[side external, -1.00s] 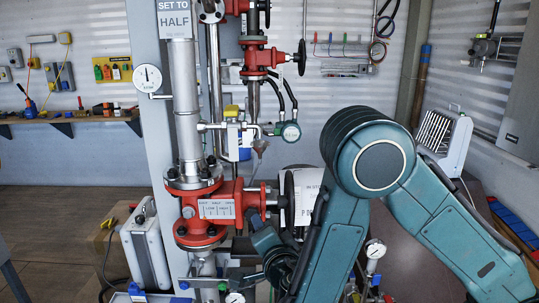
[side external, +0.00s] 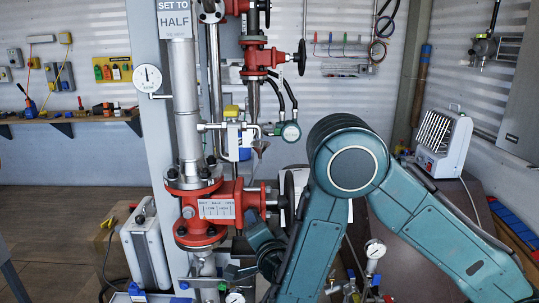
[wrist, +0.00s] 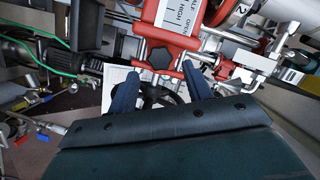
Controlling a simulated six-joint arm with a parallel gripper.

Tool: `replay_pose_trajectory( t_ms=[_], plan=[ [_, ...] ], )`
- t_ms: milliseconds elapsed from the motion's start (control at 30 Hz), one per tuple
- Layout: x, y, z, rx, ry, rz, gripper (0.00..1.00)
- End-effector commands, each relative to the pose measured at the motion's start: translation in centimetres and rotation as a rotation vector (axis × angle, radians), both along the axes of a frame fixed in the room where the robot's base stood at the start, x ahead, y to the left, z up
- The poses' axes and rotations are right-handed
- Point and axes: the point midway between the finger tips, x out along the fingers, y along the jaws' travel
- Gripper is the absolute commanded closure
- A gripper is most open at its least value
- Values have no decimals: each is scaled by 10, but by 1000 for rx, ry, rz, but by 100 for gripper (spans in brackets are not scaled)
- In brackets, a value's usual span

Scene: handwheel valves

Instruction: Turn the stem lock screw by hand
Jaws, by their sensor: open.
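In the wrist view, a black lobed knob (wrist: 162,57), which looks like the stem lock screw, sits in front of the red valve yoke. My gripper (wrist: 160,72) is open, its two dark blue fingers apart, with the knob just beyond and between the tips. I cannot tell whether either finger touches it. In the side view, the red valve (side external: 212,210) carries a white scale plate (side external: 216,209) and a dark handwheel (side external: 289,196), partly hidden by my arm. My gripper (side external: 254,224) is just below and right of the valve body. The knob is not clear there.
A dark handwheel rim (wrist: 160,97) shows between my fingers. A green cable (wrist: 35,55) runs at the wrist view's left.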

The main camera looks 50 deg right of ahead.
Motion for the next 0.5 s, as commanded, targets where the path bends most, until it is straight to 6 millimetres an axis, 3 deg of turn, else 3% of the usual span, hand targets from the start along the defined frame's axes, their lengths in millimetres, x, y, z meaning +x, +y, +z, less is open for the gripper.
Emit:
replay_pose_trajectory(
  t_ms=[500],
  plan=[
    [38, -22, -7, 1, 0, -1, 50]
  ],
)
